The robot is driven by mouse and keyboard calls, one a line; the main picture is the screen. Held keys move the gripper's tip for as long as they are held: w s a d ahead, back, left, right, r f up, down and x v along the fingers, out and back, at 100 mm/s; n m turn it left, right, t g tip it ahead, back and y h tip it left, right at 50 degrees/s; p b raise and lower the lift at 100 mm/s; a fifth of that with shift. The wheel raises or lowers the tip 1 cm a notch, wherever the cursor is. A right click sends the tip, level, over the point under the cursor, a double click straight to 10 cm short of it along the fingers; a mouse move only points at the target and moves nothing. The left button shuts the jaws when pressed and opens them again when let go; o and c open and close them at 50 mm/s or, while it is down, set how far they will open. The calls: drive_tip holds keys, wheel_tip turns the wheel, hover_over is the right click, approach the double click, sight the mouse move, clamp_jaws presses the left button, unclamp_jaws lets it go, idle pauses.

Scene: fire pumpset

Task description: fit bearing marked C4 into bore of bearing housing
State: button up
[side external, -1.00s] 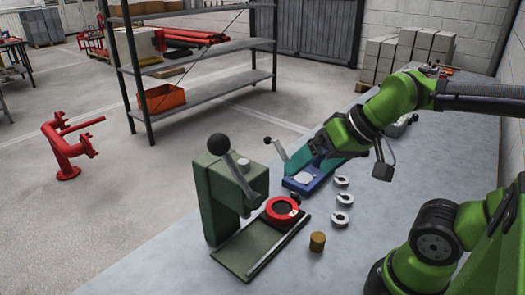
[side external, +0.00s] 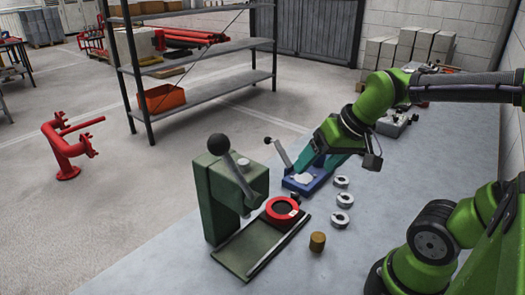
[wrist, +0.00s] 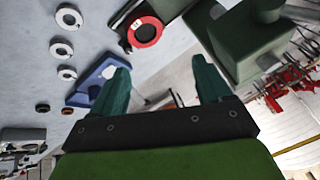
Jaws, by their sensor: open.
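Three pale ring bearings, (side external: 341,182), (side external: 344,200) and (side external: 339,219), lie in a row on the grey bench. They also show in the wrist view, (wrist: 67,73), (wrist: 61,48) and (wrist: 68,17). Their markings are too small to read, so I cannot tell which is C4. The red bearing housing (side external: 274,212) lies on the base of the green press, its dark round bore facing up; the wrist view shows it too (wrist: 133,38). My gripper (side external: 315,165) is open and empty above and behind the blue fixture, apart from the bearings. Its teal fingers are spread in the wrist view (wrist: 163,75).
The green press (side external: 222,200) with its ball-ended lever stands left of the bearings. A blue fixture (side external: 313,186) with a pale disc and lever stands behind them. A brass cylinder (side external: 317,242) stands in front.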

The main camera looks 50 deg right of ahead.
drive_tip(key=d+f+n+g+h, duration=0.1)
drive_tip(key=d+f+g, duration=0.25)
drive_tip(key=d, duration=0.35)
drive_tip(key=n+g, duration=0.2)
drive_tip(key=n, duration=0.2)
hover_over(341, 213)
drive_tip(key=a, duration=0.3)
drive_tip(key=f, duration=1.2)
drive_tip(key=shift+s+d+f, duration=0.2)
drive_tip(key=shift+d+f, duration=0.05)
drive_tip(key=shift+f, duration=0.1)
drive_tip(key=shift+s+d+f, duration=0.1)
drive_tip(key=shift+d+f, duration=0.1)
drive_tip(key=shift+f, duration=1.2)
drive_tip(key=shift+s+d+f, duration=0.1)
drive_tip(key=shift+d+f, duration=0.1)
drive_tip(key=shift+f, duration=1.15)
drive_tip(key=c, duration=1.2)
